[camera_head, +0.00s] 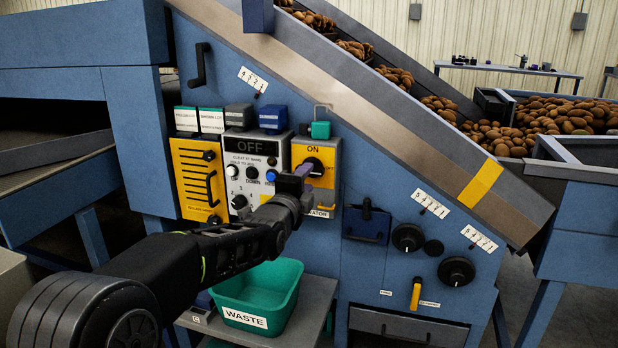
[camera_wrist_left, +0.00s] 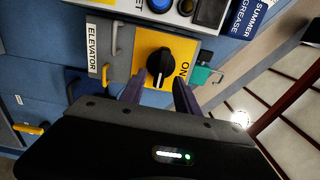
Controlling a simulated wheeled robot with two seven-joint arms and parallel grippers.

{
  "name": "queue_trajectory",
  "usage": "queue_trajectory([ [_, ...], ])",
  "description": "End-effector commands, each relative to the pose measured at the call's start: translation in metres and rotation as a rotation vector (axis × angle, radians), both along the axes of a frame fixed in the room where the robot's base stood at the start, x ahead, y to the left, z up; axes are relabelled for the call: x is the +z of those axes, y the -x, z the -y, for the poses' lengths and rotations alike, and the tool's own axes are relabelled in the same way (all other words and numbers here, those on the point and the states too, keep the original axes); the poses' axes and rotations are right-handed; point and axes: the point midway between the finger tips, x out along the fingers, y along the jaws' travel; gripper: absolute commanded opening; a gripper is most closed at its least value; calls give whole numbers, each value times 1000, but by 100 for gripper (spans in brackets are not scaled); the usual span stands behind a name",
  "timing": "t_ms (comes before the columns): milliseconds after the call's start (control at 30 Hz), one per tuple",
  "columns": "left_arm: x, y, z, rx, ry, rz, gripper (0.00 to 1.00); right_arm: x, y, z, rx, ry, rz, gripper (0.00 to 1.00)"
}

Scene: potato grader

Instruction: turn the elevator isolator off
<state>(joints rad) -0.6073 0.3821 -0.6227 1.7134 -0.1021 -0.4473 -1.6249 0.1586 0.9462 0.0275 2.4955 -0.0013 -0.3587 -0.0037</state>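The elevator isolator (camera_head: 326,155) is a yellow plate on the blue machine, with ON printed at its top. Its black rotary knob (camera_wrist_left: 160,64) shows in the left wrist view, with the ON mark to its right and the ELEVATOR label (camera_wrist_left: 94,50) to the left. The knob's grip runs roughly up and down in that view; I cannot tell which mark it points to. My left gripper (camera_head: 300,174) is open in front of the plate. Its two fingers (camera_wrist_left: 158,92) stand apart just below the knob in the wrist view, seemingly not closed on it. My right gripper is not in view.
A green WASTE tub (camera_head: 262,285) stands below my arm.

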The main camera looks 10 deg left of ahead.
Motion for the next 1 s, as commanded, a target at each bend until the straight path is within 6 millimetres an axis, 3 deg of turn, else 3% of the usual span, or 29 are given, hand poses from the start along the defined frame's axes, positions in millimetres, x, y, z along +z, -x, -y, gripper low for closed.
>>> queue_trajectory([
  [100,1,22,-1,-2,3,1,38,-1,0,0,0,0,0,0],
  [300,1,44,-2,-1,2,0,38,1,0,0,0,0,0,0],
  [733,0,47,-3,0,18,-2,38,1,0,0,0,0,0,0],
  [900,-3,47,-2,-1,190,-22,38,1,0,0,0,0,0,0],
  [1000,-22,52,10,-13,404,-83,38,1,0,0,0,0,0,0],
])
